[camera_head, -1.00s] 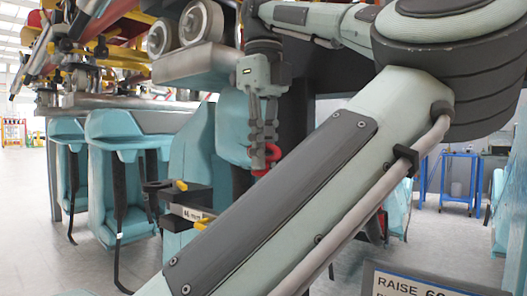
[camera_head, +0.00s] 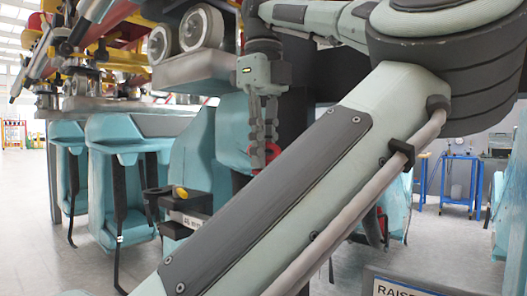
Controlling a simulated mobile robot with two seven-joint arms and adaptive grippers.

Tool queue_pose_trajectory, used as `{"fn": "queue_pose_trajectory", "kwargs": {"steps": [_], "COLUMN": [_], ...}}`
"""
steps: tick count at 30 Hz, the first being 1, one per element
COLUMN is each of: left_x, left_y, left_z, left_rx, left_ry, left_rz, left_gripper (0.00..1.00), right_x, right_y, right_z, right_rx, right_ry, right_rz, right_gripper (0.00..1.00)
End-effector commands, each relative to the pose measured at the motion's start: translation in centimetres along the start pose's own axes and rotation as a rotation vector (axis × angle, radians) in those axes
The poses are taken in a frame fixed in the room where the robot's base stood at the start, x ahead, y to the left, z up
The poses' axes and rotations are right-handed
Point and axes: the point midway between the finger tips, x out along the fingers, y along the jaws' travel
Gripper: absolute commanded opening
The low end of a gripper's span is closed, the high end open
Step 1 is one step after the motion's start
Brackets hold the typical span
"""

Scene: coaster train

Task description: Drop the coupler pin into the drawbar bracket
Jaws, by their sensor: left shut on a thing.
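My left gripper (camera_head: 263,146) hangs pointing down near the middle of the view, its fingers shut on a red piece (camera_head: 272,151), apparently the coupler pin. Only a small red part shows. The rest is hidden by the fingers and my large arm link in front. A dark bracket (camera_head: 188,203) with a black ring, a yellow knob (camera_head: 181,192) and a white label (camera_head: 186,220) stands lower left of the gripper. It looks like the drawbar bracket. The gripper is above and to the right of it, apart from it in the picture. My right gripper is not in view.
Blue train seats (camera_head: 120,190) with black straps hang left of the bracket. Grey wheels (camera_head: 203,27) and a metal block sit above. A sign (camera_head: 395,287) shows at the bottom right. Blue trolleys (camera_head: 460,180) stand on the far right floor.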

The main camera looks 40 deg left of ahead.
Motion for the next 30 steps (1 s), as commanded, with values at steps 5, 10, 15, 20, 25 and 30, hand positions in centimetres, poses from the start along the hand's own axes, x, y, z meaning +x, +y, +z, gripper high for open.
{"fn": "queue_pose_trajectory", "kwargs": {"steps": [5, 10, 15, 20, 25, 30], "left_x": [-0.5, -0.8, -1.2, -2.0, -2.8, -3.7], "left_y": [0.0, 0.0, 0.0, 0.0, 0.0, 0.0], "left_z": [0.0, 0.0, 0.0, 0.0, 0.0, 0.0], "left_rx": [0.0, 0.0, 0.001, 0.001, 0.002, 0.002], "left_ry": [-0.001, -0.001, 0.001, 0.001, 0.001, 0.001], "left_rz": [-0.001, -0.002, -0.003, -0.001, -0.002, -0.002], "left_gripper": [0.0, 0.0, 0.0, 0.0, 0.0, 0.0], "right_x": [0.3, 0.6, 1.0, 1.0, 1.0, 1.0], "right_y": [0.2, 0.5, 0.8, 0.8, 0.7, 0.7], "right_z": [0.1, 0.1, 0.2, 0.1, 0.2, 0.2], "right_rx": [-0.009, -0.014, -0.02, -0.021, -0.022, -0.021], "right_ry": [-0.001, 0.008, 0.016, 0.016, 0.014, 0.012], "right_rz": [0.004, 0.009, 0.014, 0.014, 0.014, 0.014], "right_gripper": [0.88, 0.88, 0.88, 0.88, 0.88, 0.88]}}
